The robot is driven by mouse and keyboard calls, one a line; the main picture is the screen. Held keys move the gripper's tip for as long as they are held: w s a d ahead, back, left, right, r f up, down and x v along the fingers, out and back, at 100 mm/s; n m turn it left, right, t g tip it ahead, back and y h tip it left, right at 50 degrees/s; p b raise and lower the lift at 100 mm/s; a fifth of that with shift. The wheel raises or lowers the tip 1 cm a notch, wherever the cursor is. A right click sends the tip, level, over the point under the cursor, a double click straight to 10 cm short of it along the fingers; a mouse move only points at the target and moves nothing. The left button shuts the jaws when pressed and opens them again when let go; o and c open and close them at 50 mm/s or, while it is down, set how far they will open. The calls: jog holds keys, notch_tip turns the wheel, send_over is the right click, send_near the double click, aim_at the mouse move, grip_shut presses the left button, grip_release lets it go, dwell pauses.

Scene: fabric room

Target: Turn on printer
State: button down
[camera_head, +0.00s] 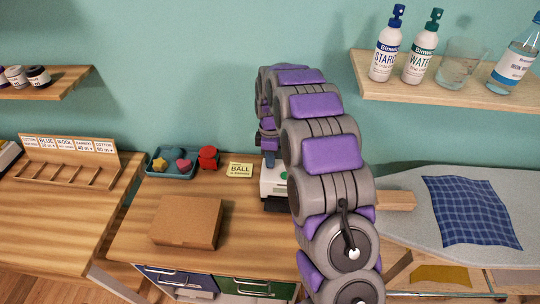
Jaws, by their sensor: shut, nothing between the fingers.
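A white and black device that looks like the printer (269,182) stands on the wooden desk near the wall. My arm hides its right side, and a small green spot shows on it. My gripper (269,160) points down just above the back of the printer. It is small in view and partly hidden by my own arm. It is shut and holds nothing. I cannot tell whether its tip touches the printer.
A cardboard box (187,222), a yellow note (239,170), a red object (208,157) and a blue tray (157,171) lie left of the printer. An ironing board (405,214) with blue checked cloth (470,212) is right. A bottle shelf (440,97) hangs above it.

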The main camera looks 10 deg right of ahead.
dwell(0.3)
jog(key=shift+s+f, duration=0.1)
jog(key=shift+f, duration=0.1)
jog(key=shift+p, duration=0.3)
jog(key=shift+w+r, duration=0.2)
jog(key=shift+w, duration=0.15)
jog(key=shift+w+d+p, duration=0.2)
jog(key=shift+w+p, duration=0.2)
jog(key=shift+w, duration=0.1)
